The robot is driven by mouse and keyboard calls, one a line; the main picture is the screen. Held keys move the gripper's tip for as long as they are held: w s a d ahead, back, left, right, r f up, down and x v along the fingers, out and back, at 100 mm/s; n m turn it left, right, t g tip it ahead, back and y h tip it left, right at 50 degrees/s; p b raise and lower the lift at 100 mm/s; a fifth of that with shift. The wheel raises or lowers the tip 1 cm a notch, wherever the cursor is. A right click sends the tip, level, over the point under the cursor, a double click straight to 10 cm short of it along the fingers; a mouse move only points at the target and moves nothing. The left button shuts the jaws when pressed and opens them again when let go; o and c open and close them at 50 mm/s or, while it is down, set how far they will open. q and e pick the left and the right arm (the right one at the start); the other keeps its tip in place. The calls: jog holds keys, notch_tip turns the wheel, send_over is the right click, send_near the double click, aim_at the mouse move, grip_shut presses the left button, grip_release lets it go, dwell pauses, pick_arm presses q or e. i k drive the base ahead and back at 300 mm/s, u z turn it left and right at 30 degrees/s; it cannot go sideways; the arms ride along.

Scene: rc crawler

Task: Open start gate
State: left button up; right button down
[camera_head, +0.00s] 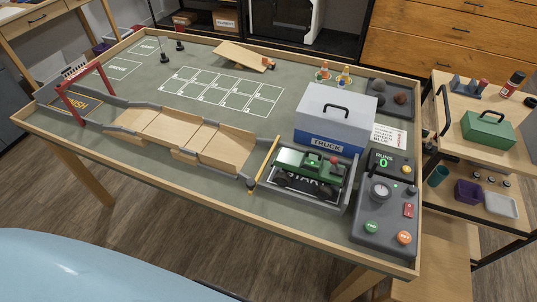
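The start gate (264,164) is a thin yellow bar lying across the lane at the left end of the start bay (345,201). A dark post with a yellow part stands at its near end. The green toy crawler (306,167) sits in the bay on the START pad, just right of the bar. The control box (377,232) at the table's front right has a gauge, a green button (371,227), an orange-red button (404,237) and a red switch (408,210). Neither of my grippers is in view.
A wooden ramp track (195,141) runs left from the gate to a red finish arch (84,91). A grey-blue TRUCK box (333,118) stands behind the crawler. A counter (391,163) reads 0. The table (200,199) has a raised wooden rim. A side cart (485,160) stands at right.

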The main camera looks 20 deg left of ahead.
aim_at(251, 183)
jog(key=k, duration=0.5)
jog(key=u, duration=2.05)
jog(key=i, duration=1.35)
jog(key=z, duration=2.1)
